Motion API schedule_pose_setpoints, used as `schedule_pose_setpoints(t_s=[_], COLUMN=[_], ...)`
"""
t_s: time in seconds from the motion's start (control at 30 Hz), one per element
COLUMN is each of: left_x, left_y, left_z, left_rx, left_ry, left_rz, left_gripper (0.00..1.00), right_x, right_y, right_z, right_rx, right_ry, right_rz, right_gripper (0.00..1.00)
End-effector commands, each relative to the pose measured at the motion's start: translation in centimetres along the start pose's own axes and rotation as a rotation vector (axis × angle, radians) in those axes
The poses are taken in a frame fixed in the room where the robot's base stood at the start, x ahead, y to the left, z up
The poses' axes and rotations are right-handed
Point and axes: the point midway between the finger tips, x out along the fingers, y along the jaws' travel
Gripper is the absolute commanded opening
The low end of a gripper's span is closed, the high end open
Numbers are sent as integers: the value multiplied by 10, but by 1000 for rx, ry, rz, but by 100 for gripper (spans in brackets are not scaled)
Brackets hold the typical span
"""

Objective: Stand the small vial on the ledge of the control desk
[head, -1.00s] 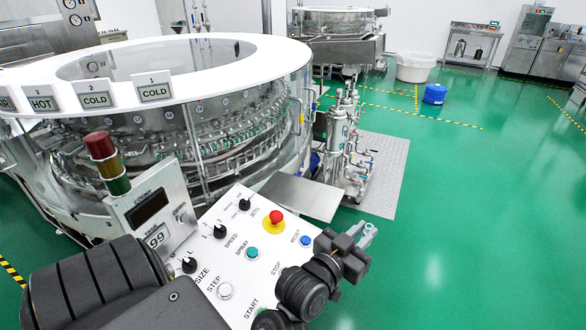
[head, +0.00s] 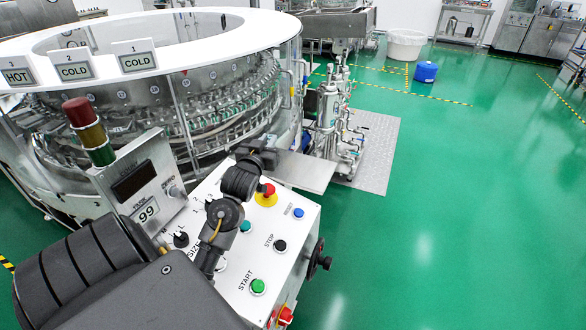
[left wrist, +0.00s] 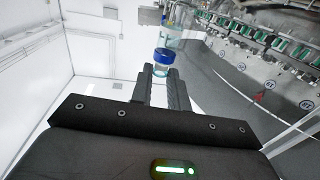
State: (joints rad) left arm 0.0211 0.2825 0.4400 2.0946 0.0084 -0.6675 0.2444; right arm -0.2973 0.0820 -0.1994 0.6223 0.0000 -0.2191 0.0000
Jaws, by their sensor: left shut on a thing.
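The small vial has a blue cap (left wrist: 162,56) and a clear bluish body. In the left wrist view it sits between the fingertips of my left gripper (left wrist: 162,74), which is shut on it. In the head view my left gripper (head: 258,155) is above the far edge of the control desk (head: 275,225), and I cannot make out the vial there. A flat metal ledge (head: 305,172) juts from the desk's far side, just right of the gripper. My right gripper is not in view.
The desk's sloped panel carries a red emergency button (head: 266,190), a green start button (head: 258,286) and knobs. A display box with a signal lamp (head: 88,132) stands at its left. The round washer (head: 165,95) is behind. Another clear glass piece (left wrist: 172,36) shows beyond the vial.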

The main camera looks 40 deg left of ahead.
Motion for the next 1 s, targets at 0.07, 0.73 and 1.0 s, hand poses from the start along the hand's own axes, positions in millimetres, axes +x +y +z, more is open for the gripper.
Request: schedule_pose_setpoints(t_s=[0.07,0.73,1.0], left_x=[1,63,69], left_y=[1,109,117], left_z=[0,82,94], left_rx=[-1,-1,-1], left_ry=[-1,-3,1], left_rz=[0,2,1], left_gripper=[0,0,0], right_x=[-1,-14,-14], right_y=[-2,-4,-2], right_z=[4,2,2], right_rx=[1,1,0], right_ry=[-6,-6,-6], right_rz=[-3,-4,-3], right_gripper=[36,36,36])
